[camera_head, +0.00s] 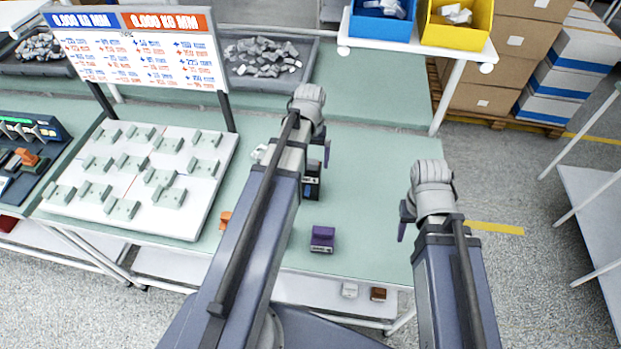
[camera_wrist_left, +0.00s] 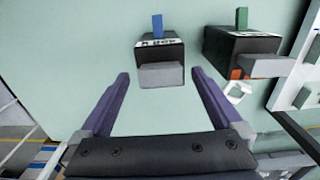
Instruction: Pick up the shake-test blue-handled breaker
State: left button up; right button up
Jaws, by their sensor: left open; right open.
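The blue-handled breaker (camera_wrist_left: 160,62) is a black block with a grey front part, a white label and an upright blue handle. It stands on the green bench just beyond and between the fingertips of my open left gripper (camera_wrist_left: 160,76), which holds nothing. In the head view the breaker (camera_head: 312,185) shows partly behind my left arm. A green-handled black breaker (camera_wrist_left: 245,52) stands to its right in the left wrist view. My right gripper (camera_head: 405,215) is open and empty over the bench's right edge.
Bins (camera_head: 455,25) sit at the back. The bench's right part is clear.

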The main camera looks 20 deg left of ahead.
aim_at(309, 175)
pick_arm(q)
jog(key=shift+s+f+b, duration=0.1)
jog(key=shift+f+b, duration=3.5)
jog(key=shift+f, duration=0.25)
pick_arm(e)
jog(key=shift+f, duration=3.85)
pick_arm(q)
jog(key=shift+r, duration=0.1)
pick_arm(e)
jog(key=shift+r, duration=0.1)
pick_arm(q)
grip_shut()
